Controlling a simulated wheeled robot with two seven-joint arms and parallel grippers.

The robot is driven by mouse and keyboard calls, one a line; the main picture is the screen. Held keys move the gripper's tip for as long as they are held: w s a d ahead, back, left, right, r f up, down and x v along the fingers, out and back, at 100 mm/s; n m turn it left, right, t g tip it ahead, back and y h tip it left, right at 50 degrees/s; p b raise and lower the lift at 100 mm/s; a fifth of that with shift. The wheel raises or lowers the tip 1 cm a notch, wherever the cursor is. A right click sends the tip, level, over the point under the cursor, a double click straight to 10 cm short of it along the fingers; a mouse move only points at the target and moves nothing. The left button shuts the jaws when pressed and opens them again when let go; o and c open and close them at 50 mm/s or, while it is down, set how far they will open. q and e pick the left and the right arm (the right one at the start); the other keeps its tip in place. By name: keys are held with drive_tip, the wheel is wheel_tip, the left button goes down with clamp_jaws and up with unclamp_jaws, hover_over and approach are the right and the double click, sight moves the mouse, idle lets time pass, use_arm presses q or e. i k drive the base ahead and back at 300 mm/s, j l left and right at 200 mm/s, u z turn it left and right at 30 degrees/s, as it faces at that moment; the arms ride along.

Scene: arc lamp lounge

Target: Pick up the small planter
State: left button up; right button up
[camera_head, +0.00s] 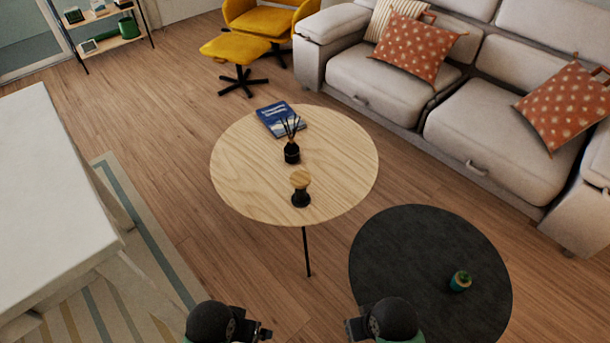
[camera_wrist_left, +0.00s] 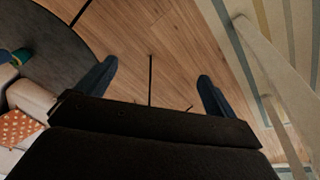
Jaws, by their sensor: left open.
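A small teal and green object that looks like the small planter (camera_head: 460,282) stands on the dark round table (camera_head: 400,255), right of its middle. Part of it also shows at the left edge of the left wrist view (camera_wrist_left: 20,57). My left gripper (camera_head: 264,331) is at the bottom of the head view, well left of the planter.
A light wooden round table (camera_head: 235,175) holds a book (camera_head: 283,120), a reed diffuser (camera_head: 292,153) and a black wooden-topped object (camera_head: 300,190). A sofa (camera_head: 480,130) stands behind at right. A white block-like piece (camera_head: 50,180) stands at left. Floor shows between.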

sight(460, 281)
drive_tip(key=z, duration=1.6)
drive_tip(key=l+u, duration=0.15)
drive_tip(key=l, duration=0.5)
drive_tip(key=l+u, duration=0.2)
drive_tip(key=l, duration=0.4)
drive_tip(key=l+u, duration=0.15)
drive_tip(key=l, duration=0.5)
drive_tip(key=k+l+u, duration=0.15)
drive_tip(key=l, duration=0.45)
